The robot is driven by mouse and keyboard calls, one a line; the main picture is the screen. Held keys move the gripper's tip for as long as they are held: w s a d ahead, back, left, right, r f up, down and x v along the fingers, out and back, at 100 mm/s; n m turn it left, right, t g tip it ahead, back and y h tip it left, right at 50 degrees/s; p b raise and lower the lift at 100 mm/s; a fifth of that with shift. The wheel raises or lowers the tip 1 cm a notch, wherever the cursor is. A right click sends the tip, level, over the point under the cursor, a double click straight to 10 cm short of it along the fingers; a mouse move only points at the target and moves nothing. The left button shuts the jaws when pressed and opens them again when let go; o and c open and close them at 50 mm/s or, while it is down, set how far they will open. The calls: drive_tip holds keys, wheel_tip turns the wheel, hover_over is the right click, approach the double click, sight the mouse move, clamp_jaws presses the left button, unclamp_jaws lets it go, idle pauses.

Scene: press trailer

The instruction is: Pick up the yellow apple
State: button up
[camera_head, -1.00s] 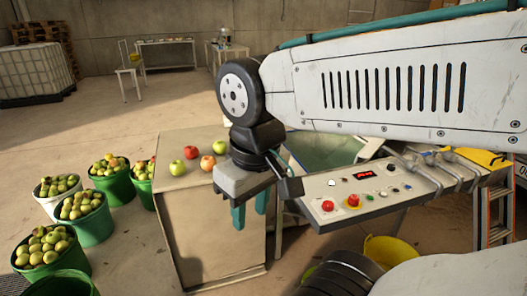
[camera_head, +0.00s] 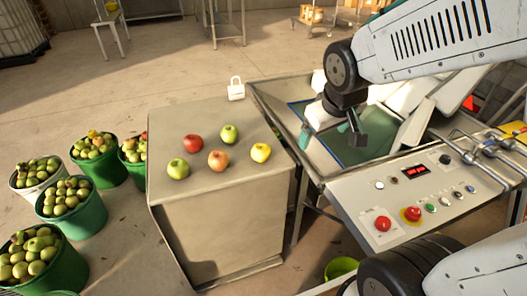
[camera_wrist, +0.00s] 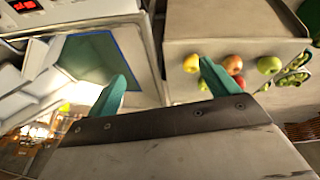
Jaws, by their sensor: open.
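The yellow apple (camera_head: 261,152) sits on the right side of the top of a beige cabinet (camera_head: 225,235), near its edge. A red-orange apple (camera_head: 217,160) is to its left, a green apple (camera_head: 229,133) behind it, and a red apple (camera_head: 193,143) and another green apple (camera_head: 178,168) farther left. My gripper (camera_head: 330,133) is open and empty, above the press basin to the right of the yellow apple. In the wrist view, the yellow apple (camera_wrist: 191,63) appears just left of the right fingertip; my gripper (camera_wrist: 162,80) has its fingers wide apart. Fingers partly cover apples there.
The press basin (camera_head: 322,160) adjoins the cabinet on the right. A control panel (camera_head: 440,185) with buttons stands in front of it. A white padlock-shaped object (camera_head: 236,89) is at the cabinet's back edge. Several buckets of apples (camera_head: 75,215) stand on the floor at left.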

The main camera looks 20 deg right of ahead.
drive_tip(key=w+d+f+n+t, duration=0.1)
drive_tip(key=w+d+f+t, duration=0.1)
drive_tip(key=w+f, duration=0.45)
drive_tip(key=n+t+y, duration=0.5)
drive_tip(key=y, duration=0.1)
approach(261, 153)
drive_tip(key=w+f, duration=0.1)
drive_tip(key=w+d+f, duration=0.1)
drive_tip(key=w, duration=0.1)
drive_tip(key=w+f, duration=0.1)
drive_tip(key=shift+w+d+f, duration=0.15)
drive_tip(key=shift+d+f, duration=0.15)
drive_tip(key=shift+d, duration=0.05)
drive_tip(key=shift+a+f+t+y, duration=0.3)
drive_tip(key=shift+a+f+t, duration=0.05)
drive_tip(key=shift+t, duration=0.05)
drive_tip(key=x, duration=0.7)
drive_tip(key=shift+w+a, duration=0.25)
drive_tip(key=shift+a, duration=0.3)
drive_tip(key=shift+c, duration=0.4)
drive_tip(key=shift+r, duration=0.1)
drive_tip(key=c, duration=1.1)
